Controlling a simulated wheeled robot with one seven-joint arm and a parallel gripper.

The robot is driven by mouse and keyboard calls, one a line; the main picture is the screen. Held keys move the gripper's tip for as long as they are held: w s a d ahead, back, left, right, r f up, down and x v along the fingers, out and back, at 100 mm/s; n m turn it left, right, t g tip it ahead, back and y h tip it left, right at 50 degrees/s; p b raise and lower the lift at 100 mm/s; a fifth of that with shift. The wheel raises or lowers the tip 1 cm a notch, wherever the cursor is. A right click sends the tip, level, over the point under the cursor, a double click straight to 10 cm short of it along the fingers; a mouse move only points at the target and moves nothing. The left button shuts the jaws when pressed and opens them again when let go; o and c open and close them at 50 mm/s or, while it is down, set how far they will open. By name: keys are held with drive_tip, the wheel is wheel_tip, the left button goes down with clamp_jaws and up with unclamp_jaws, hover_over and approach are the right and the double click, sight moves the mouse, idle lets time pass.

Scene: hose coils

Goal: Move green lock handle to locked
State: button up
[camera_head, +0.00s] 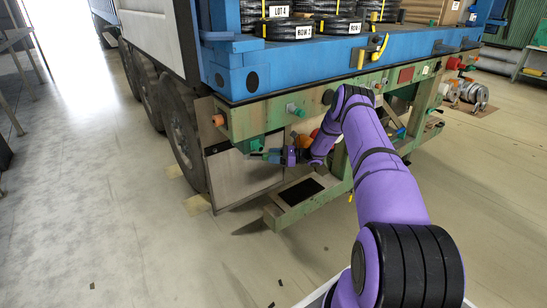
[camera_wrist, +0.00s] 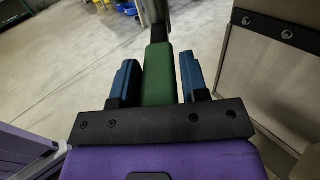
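The green lock handle (camera_wrist: 158,75) points toward me in the wrist view, running from a dark grey post or rod (camera_wrist: 154,14) behind it. In the head view my gripper (camera_head: 268,155) is small, low beside the trailer's green frame, close to green parts (camera_head: 250,145) under the frame. I cannot clearly separate the handle from my fingers there. The lock's marking or position is not readable.
The blue trailer bed (camera_head: 290,75) carries black hose coils (camera_head: 285,29) above. A grey panel (camera_head: 238,175) and truck wheels (camera_head: 183,125) stand left of my gripper. A green step with a black pad (camera_head: 301,190) lies below. In the wrist view a pale panel (camera_wrist: 285,70) is close on the right.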

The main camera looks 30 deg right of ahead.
drive_tip(key=shift+o, duration=1.1)
drive_tip(key=v, duration=1)
drive_tip(key=shift+s+d, duration=0.3)
